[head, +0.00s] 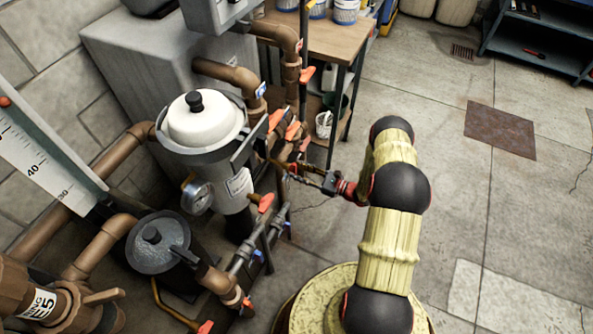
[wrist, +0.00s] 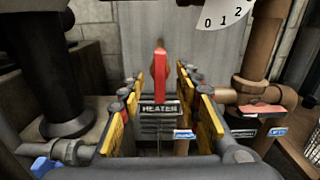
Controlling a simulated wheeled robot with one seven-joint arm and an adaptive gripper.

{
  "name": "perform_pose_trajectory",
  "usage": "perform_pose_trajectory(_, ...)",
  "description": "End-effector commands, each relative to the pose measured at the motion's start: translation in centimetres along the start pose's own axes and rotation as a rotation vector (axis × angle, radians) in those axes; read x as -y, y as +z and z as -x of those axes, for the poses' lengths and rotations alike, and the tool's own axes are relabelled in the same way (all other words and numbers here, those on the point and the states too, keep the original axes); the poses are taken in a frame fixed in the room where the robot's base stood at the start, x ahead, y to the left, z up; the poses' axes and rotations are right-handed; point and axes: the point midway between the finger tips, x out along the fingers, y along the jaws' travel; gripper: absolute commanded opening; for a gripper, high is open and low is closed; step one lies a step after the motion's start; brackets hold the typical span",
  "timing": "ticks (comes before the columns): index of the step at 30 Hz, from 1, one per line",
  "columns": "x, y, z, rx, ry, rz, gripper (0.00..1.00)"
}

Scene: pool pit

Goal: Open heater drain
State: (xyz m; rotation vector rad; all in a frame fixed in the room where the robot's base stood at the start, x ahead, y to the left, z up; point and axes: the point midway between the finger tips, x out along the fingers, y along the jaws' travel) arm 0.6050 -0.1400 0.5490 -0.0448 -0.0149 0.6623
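A red lever handle (wrist: 160,78) stands upright in the middle of the wrist view, just above a dark label reading HEATER (wrist: 160,110). My gripper (wrist: 172,80) is open, with yellow pads on both sides. The lever shows between its fingers, closer to the left one; I cannot tell whether they touch. In the head view my gripper (head: 290,172) reaches in from the right to the pipework beside the white-topped filter (head: 205,125). Several orange-red handles crowd there, and I cannot tell which is the heater one.
Another red handle (wrist: 262,110) sits on a brown pipe at the right of the wrist view. A grey heater-like cabinet (head: 150,60) stands behind the pipes. A wooden table (head: 335,38) is beyond. The floor (head: 430,75) at right is mostly clear.

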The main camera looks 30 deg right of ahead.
Motion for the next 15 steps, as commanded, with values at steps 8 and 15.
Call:
perform_pose_trajectory(8,0.1,0.0,1.0,0.0,-0.002,0.0,0.33)
perform_pose_trajectory(15,0.1,0.0,4.1,0.0,-0.003,0.001,0.33)
